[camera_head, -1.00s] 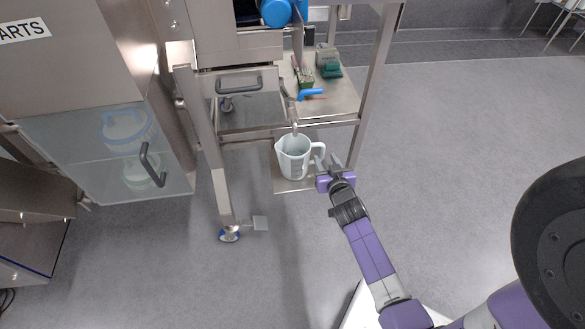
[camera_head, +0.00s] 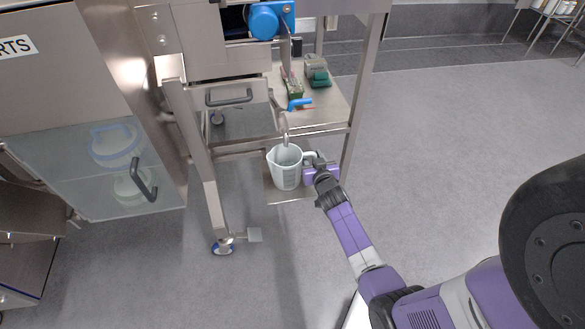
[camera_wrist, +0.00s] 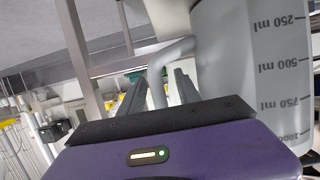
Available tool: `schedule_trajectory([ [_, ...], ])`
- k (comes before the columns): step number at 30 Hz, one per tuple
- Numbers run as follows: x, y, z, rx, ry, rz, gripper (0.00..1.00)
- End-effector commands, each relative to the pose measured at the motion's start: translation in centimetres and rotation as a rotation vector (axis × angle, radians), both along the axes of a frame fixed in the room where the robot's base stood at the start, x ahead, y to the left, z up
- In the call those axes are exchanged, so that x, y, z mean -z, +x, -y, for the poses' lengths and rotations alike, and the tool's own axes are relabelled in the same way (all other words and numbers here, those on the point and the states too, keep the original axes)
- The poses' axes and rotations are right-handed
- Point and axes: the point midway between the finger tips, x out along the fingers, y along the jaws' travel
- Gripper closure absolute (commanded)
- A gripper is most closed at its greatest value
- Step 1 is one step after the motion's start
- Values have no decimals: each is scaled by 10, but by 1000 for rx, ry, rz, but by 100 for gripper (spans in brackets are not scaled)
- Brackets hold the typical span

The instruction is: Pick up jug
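The jug (camera_head: 286,170) is a pale measuring jug standing upright on the low shelf under the steel frame in the head view. Its handle points right, toward my gripper (camera_head: 314,161). In the wrist view the jug (camera_wrist: 245,70) fills the right side, with dark millilitre marks on its wall. My gripper (camera_wrist: 160,88) is open there, with one finger on each side of the jug's handle (camera_wrist: 158,80). Gaps show between the fingers and the handle. The fingertips are small and partly hidden by the wrist in the head view.
A thin metal pipe (camera_head: 284,128) comes down over the jug's mouth. The low shelf (camera_head: 290,196) is small. A frame leg (camera_head: 363,85) stands just behind my gripper. An upper shelf (camera_head: 325,110) holds tools above. Open grey floor (camera_head: 460,120) lies to the right.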

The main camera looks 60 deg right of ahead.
Motion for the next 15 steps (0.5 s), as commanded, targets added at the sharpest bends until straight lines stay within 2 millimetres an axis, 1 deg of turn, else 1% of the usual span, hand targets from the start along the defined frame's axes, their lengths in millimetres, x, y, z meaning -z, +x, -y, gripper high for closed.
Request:
schedule_trajectory([
  [1,0,0,0,0,0,0,60],
  [2,0,0,0,0,0,0,64],
  [3,0,0,0,0,0,0,72],
  [5,0,0,0,0,0,0,84],
  [7,0,0,0,0,0,0,98],
  [8,0,0,0,0,0,0,100],
  [15,0,0,0,0,-1,-1,100],
])
